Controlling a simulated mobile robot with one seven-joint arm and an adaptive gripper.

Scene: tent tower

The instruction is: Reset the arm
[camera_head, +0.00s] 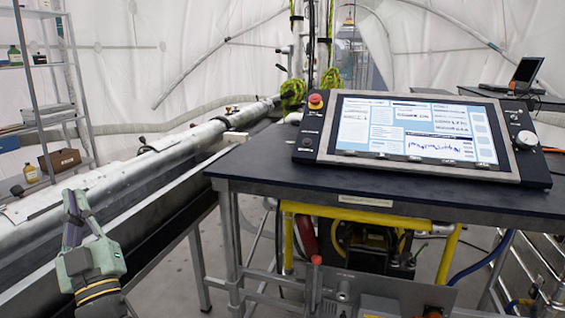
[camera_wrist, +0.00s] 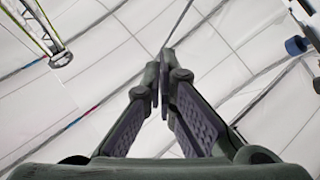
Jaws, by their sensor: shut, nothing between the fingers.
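My gripper (camera_head: 76,205) is at the lower left of the head view, in front of the long metal pipe and left of the table. Its fingers point upward and come together at the tips. In the wrist view my gripper (camera_wrist: 158,85) shows both fingers meeting at the tips, with nothing between them. The wrist view looks up at the white tent wall and ceiling.
A dark table (camera_head: 250,170) with a control console (camera_head: 415,135) stands on the right. A long metal pipe (camera_head: 110,180) runs along the left. A shelf (camera_head: 50,120) with bottles and boxes stands at far left. Open floor shows between pipe and table.

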